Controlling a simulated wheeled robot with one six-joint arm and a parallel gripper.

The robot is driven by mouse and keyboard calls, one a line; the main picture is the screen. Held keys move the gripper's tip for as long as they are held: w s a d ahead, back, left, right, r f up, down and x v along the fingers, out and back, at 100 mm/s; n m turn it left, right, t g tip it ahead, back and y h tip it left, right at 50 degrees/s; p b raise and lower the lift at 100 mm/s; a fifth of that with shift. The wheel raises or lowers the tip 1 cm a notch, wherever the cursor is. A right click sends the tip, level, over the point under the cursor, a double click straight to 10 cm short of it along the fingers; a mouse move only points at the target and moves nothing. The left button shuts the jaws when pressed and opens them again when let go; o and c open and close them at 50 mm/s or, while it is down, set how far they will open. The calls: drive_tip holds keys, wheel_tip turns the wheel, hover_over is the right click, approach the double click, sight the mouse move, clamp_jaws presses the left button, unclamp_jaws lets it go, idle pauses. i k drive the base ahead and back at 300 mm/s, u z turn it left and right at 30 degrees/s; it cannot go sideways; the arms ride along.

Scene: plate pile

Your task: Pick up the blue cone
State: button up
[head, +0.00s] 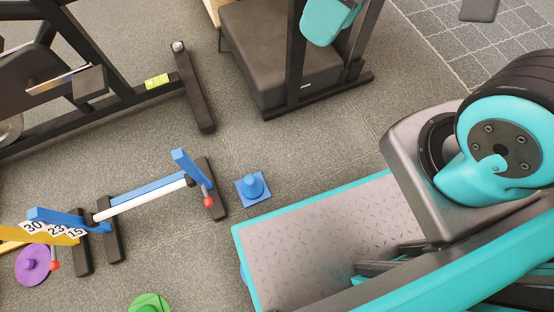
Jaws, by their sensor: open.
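The blue cone (253,186) stands upright on the grey floor, on its square blue base. It is left of the middle of the head view, just beyond the corner of my base. Nothing touches it, and it is wholly in sight. I cannot make out my gripper in this view; only my arm's turquoise and dark joint and parts of my base show at the right.
A hurdle-like stand (150,190) with blue and white bars and dark feet is close left of the cone. A purple disc (33,266) and a green disc (149,303) lie lower left. Dark gym equipment (195,90) fills the back. Floor beyond the cone is clear.

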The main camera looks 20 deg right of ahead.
sight(253, 189)
drive_tip(key=z, duration=2.35)
drive_tip(key=k, duration=1.15)
drive_tip(key=u, duration=1.35)
